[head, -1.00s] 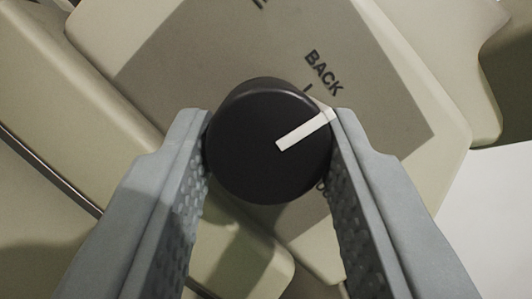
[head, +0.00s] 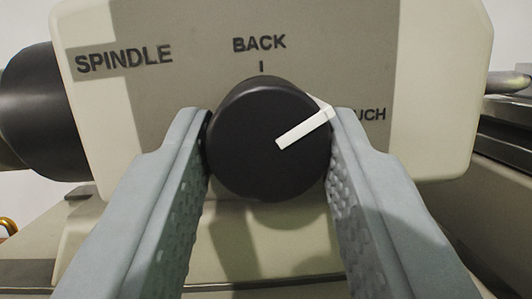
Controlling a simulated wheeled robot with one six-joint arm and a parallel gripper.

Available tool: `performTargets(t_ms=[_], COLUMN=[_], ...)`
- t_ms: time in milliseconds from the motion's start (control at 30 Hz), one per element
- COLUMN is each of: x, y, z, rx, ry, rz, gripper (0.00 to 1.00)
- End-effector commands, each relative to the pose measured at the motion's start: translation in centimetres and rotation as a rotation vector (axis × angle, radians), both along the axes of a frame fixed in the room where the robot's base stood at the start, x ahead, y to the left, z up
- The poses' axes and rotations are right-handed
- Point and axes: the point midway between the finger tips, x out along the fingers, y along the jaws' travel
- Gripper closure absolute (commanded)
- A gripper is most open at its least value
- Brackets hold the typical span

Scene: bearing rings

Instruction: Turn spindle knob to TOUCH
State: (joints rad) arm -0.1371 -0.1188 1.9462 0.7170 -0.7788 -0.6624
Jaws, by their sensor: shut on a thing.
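The spindle knob (head: 262,160) is a round black dial with a white pointer bar (head: 305,129). My gripper (head: 269,150) is shut on it, one grey finger on each side. The pointer aims up and right, towards the TOUCH label (head: 371,115), clockwise of BACK (head: 259,44). The right finger hides the first letters of TOUCH, and any tick mark there is hidden, so I cannot tell whether the pointer lines up exactly. A tick stands below BACK, straight above the knob.
The grey label plate (head: 200,30) reads SPINDLE at left and sits on a cream housing (head: 440,90). A black cylinder (head: 35,110) sticks out at left. A metal handle end (head: 508,82) shows at right.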

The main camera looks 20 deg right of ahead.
Motion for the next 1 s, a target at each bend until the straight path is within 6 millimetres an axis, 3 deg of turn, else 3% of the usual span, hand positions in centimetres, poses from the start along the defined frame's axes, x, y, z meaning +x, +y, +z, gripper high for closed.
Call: performTargets(t_ms=[500,1000], x=[0.13,0.14], y=[0.31,0.38], z=[0.04,0.15], rx=[0.386,0.504], ry=[-0.124,-0.163], rz=[0.0,-0.001], gripper=[0.89,0.89])
